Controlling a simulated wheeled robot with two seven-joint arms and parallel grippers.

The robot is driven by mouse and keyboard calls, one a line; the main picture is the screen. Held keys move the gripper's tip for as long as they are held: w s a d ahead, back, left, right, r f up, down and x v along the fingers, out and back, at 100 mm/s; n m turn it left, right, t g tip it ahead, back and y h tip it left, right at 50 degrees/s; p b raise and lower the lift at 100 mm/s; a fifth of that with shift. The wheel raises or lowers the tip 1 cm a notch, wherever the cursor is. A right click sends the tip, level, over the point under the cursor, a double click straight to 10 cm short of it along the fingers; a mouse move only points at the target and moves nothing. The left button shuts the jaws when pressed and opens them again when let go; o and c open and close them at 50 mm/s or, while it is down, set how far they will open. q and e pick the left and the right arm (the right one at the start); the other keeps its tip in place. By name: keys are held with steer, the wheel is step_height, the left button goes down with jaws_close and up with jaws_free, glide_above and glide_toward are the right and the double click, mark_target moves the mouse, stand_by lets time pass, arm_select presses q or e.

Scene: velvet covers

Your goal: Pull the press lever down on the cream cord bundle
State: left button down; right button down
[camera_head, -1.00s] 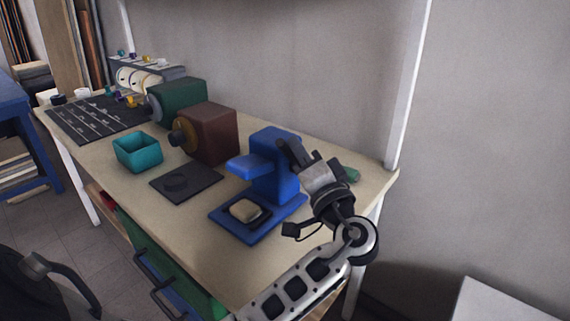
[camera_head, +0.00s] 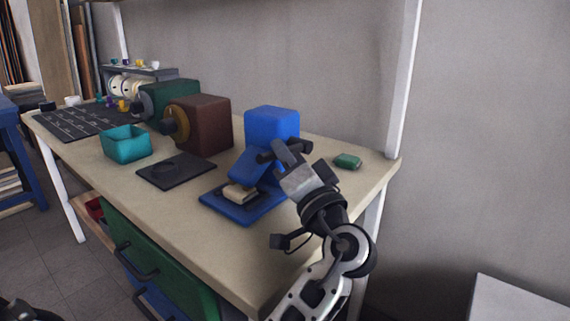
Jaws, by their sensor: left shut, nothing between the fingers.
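A blue press (camera_head: 272,122) stands on the tabletop with a flat blue base. Its blue lever (camera_head: 250,168) slants down to the left, its low end at the cream cord bundle (camera_head: 239,193). The bundle lies on the base, and its upper part is partly hidden by the lever. I cannot tell how firmly the lever bears on it.
A dark flat plate (camera_head: 176,170), a teal open box (camera_head: 126,143) and a brown block-shaped machine (camera_head: 205,125) stand left of the press. A small green object (camera_head: 347,161) lies to the right near the back edge. The front strip of the table (camera_head: 175,220) is clear.

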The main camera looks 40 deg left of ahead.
arm_select(q)
steer(key=shift+f, duration=0.45)
arm_select(e)
steer(key=shift+w+a+f, duration=0.1)
steer(key=shift+a+f, duration=0.05)
steer(key=shift+f, duration=0.55)
